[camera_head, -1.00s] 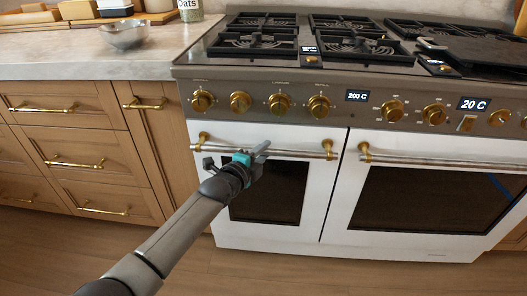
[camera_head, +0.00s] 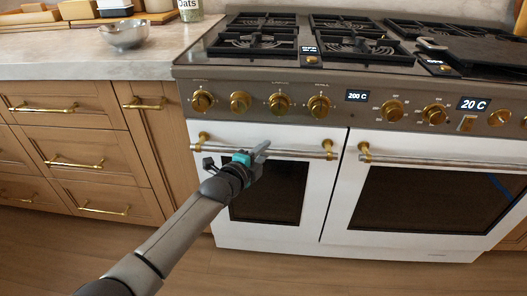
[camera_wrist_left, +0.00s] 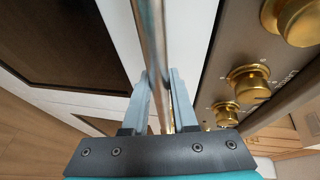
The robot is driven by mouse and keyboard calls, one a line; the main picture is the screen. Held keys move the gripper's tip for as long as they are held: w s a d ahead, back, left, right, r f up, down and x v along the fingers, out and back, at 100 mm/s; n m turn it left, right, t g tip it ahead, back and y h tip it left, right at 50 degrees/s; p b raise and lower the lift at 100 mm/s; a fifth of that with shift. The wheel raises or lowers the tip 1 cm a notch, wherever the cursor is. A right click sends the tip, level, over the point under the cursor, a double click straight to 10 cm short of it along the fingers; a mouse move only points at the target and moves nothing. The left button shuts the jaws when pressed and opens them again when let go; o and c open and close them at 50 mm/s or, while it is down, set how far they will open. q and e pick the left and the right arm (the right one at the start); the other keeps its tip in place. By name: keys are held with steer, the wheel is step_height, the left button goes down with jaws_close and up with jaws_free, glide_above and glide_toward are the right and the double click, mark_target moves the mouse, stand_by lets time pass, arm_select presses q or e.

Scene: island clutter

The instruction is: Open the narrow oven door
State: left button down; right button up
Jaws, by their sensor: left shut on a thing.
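The narrow oven door (camera_head: 317,190) is the left white door of the range, with a dark window (camera_head: 270,192). It looks closed, flush with the wide door beside it. A steel bar handle (camera_head: 300,154) on brass mounts runs across its top. My left gripper (camera_head: 262,149) is at the middle of this handle. In the left wrist view the handle bar (camera_wrist_left: 151,45) runs between the two grey fingers (camera_wrist_left: 158,95), which are shut on it. The gripper and wrist hide part of the handle and window in the head view. My right gripper is not in view.
The wide oven door (camera_head: 430,200) with its own handle is to the right. Brass knobs (camera_head: 280,103) line the panel above. Wooden drawers (camera_head: 75,150) stand at the left. A metal bowl (camera_head: 124,35) sits on the counter. The floor before the oven is clear.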

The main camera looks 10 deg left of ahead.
arm_select(q)
steer(key=shift+s, duration=0.1)
steer(key=s+f, duration=0.4)
steer(key=s, duration=0.5)
steer(key=s+f+t, duration=0.1)
steer(key=s+f, duration=0.4)
steer(key=s, duration=0.4)
steer(key=s+f+m+t, duration=0.1)
steer(key=s+f, duration=0.4)
steer(key=s, duration=0.5)
steer(key=shift+h+b, duration=0.3)
steer(key=shift+b, duration=0.1)
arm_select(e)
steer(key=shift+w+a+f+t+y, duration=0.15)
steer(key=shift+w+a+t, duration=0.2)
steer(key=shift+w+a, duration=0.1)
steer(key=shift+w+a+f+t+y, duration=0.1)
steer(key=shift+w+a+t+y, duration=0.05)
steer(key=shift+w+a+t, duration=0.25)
arm_select(q)
steer(key=shift+f, duration=0.1)
steer(key=c, duration=0.7)
jaws_free()
